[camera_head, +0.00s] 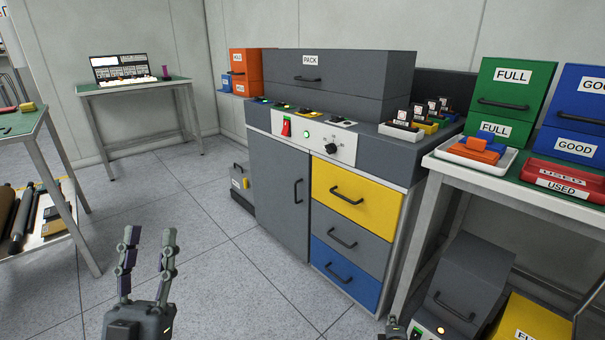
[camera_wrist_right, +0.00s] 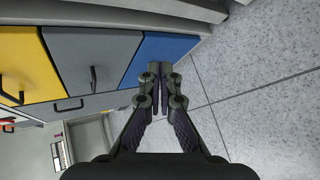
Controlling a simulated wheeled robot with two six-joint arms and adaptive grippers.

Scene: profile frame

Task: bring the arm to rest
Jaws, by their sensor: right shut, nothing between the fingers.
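My left gripper (camera_head: 148,262) is in the lower left of the head view, over the floor. Its two fingers stand apart with nothing between them. My right gripper (camera_wrist_right: 160,72) shows in the right wrist view with its fingertips together and nothing held. It hangs in front of the grey cabinet's blue bottom drawer (camera_wrist_right: 162,52), with floor beyond it. In the head view only a small dark piece of my right arm shows at the bottom edge; its fingers cannot be made out there.
The grey cabinet (camera_head: 276,182) has a yellow drawer (camera_head: 355,194) and a control panel. At right a bench holds green FULL boxes (camera_head: 513,88), blue GOOD boxes and a white tray (camera_head: 450,157). A grey bin (camera_head: 470,278) stands below. The tiled floor (camera_head: 215,240) at centre left is clear.

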